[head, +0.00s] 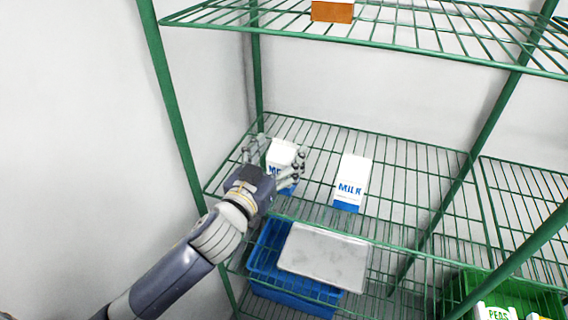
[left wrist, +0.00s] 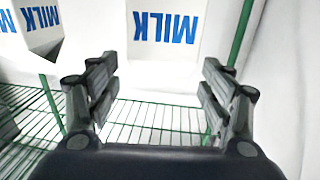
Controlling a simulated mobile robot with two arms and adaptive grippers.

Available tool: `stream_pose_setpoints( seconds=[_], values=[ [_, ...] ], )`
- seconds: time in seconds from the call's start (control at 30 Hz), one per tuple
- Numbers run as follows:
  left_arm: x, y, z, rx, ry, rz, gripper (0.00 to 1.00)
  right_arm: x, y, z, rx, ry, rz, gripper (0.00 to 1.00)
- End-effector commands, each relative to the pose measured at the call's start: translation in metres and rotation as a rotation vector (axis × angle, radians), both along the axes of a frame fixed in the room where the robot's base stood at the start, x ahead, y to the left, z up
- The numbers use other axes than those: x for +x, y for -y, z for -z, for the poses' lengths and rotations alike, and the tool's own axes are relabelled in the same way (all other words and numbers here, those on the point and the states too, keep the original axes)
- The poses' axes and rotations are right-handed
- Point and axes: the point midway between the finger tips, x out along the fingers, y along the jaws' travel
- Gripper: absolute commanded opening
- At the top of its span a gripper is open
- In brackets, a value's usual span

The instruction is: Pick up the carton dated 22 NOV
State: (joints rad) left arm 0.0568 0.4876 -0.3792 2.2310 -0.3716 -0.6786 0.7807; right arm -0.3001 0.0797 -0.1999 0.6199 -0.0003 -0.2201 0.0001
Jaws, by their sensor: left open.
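Two white milk cartons with blue lettering stand on the middle wire shelf. The left carton (head: 282,152) is partly hidden by my left gripper (head: 276,155), whose fingers are spread on either side of it. The right carton (head: 351,180) stands apart and clear of the gripper. In the left wrist view the lettering is upside down. There one carton (left wrist: 166,35) lies ahead between the open fingers of the left gripper (left wrist: 158,78), and the other carton (left wrist: 38,22) is at the upper left. I cannot read a date on either. My right gripper is not in view.
The green wire shelf (head: 405,190) has free room right of the cartons. Below are a blue crate (head: 290,296) with a grey panel (head: 325,254) over it and a green crate (head: 520,292) holding peas packs. A green post (head: 170,90) stands left; an orange box (head: 332,11) is above.

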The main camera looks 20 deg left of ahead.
Motion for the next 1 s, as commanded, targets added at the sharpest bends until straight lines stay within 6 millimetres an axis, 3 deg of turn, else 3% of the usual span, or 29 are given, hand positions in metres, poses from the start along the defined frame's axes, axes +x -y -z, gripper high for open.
stream_pose_setpoints(
  seconds=[0.2, 0.47, 0.57, 0.8, 1.0],
  values=[
    [0.023, 0.003, -0.002, 0.000, 0.000, 0.000, 0.73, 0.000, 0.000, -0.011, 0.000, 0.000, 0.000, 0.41],
    [0.025, 0.004, 0.000, -0.001, 0.000, 0.001, 0.73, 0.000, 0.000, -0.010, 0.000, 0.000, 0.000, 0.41],
    [0.025, 0.004, 0.000, -0.001, 0.000, 0.001, 0.55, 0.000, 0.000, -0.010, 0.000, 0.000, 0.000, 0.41],
    [0.025, 0.004, 0.000, -0.001, -0.001, 0.001, 0.00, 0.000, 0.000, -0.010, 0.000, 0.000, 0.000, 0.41],
    [0.025, 0.004, -0.002, -0.001, 0.004, 0.001, 0.00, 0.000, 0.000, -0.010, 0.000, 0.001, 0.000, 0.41]
  ],
)
